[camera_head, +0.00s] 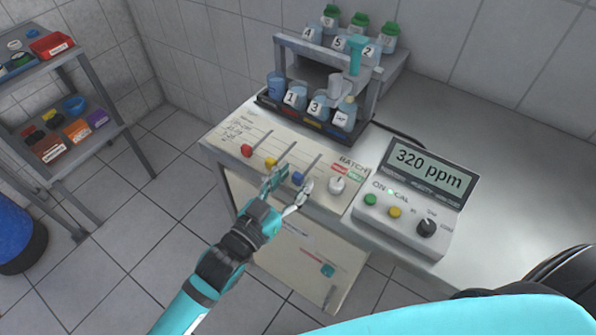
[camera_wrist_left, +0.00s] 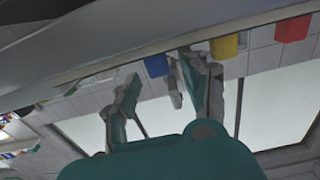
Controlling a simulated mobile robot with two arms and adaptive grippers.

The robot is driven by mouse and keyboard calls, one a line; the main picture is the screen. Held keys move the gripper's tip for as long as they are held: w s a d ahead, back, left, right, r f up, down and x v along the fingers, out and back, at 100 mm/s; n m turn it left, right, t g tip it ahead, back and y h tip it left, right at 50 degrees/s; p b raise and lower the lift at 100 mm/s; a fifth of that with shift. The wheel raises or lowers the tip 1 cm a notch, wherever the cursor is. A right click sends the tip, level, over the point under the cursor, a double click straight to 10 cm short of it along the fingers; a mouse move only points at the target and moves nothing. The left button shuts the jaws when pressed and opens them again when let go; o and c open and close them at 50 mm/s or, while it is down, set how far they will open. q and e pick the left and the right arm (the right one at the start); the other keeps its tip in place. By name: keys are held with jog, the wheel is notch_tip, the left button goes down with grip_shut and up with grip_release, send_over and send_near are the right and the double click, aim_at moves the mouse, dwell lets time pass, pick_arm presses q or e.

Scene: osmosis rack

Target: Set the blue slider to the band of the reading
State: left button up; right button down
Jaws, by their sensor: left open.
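The blue slider (camera_head: 298,178) sits near the front end of its slot on the cream panel (camera_head: 225,130). The meter display (camera_head: 430,168) reads 320 ppm. My left gripper (camera_head: 288,194) is open at the panel's front edge, close to the blue slider, with its fingers apart. In the left wrist view the blue slider (camera_wrist_left: 157,65) shows between the two fingers (camera_wrist_left: 160,92) in the picture; I cannot tell whether they touch it. The band markings along the slot are too small to read. My right gripper is not in view.
The red slider (camera_head: 247,151) and yellow slider (camera_head: 271,163) stand left of the blue one, the white knob (camera_head: 337,185) to its right. A rack (camera_head: 372,95) with numbered beakers stands behind the panel. The meter box (camera_head: 405,215) has buttons and a black dial.

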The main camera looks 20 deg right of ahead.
pick_arm(q)
jog(key=shift+x, duration=1.15)
grip_shut()
